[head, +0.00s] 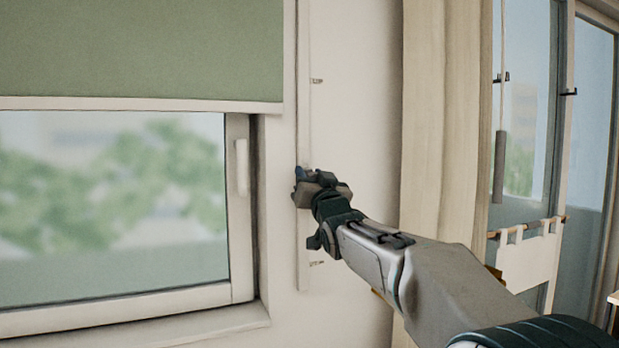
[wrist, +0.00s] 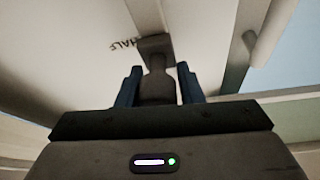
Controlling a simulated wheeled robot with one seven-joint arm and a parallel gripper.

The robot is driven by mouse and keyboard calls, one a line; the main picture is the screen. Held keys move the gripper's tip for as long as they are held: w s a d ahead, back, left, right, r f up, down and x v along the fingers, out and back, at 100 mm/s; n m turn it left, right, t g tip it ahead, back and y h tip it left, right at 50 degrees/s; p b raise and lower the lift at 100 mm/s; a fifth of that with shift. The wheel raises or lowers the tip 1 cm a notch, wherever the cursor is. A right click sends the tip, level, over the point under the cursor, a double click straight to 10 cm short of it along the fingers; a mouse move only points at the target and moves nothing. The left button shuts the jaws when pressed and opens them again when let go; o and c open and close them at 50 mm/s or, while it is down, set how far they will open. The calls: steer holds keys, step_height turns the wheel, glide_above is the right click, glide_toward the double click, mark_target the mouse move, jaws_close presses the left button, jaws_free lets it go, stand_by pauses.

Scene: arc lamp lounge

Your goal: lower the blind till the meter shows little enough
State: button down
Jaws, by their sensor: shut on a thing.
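The green blind (head: 140,50) covers the upper part of the window in the head view. Its pale bottom bar (head: 140,104) hangs level, with bare glass (head: 110,200) below it. A narrow pale upright track (head: 303,120) runs down the wall right of the window. My gripper (head: 300,174) is at this track, below the level of the bar. In the wrist view its blue fingers (wrist: 157,88) are shut on a dark handle (wrist: 157,65). The word HALF (wrist: 123,44) shows beside the handle, turned over. I cannot make out a meter in either view.
A sill (head: 200,325) juts out under the window.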

steer(key=shift+d, duration=0.2)
steer(key=c, duration=1.1)
jaws_free()
steer(key=shift+w+d, duration=0.1)
steer(key=shift+d, duration=0.05)
steer(key=shift+o, duration=0.2)
steer(key=shift+a, duration=0.25)
steer(key=b+v, duration=0.3)
steer(key=v, duration=1.1)
steer(key=shift+f, duration=0.1)
steer(key=s+d+f+m+g+h+p, duration=0.1)
steer(key=s+d+f+g+h+p, duration=0.3)
steer(key=f, duration=0.5)
steer(key=s+d+f+m+g+h+p, duration=0.1)
steer(key=s+d+f+g+h+p, duration=0.15)
steer(key=d+f+g, duration=0.4)
steer(key=s+f+g+p, duration=0.1)
steer(key=s+f+g, duration=0.3)
steer(key=s, duration=0.6)
steer(key=s+f+g+p, duration=0.2)
steer(key=s+f+g, duration=0.2)
steer(key=s+f, duration=0.5)
steer(key=shift+s+a, duration=0.3)
steer(key=shift+s, duration=0.3)
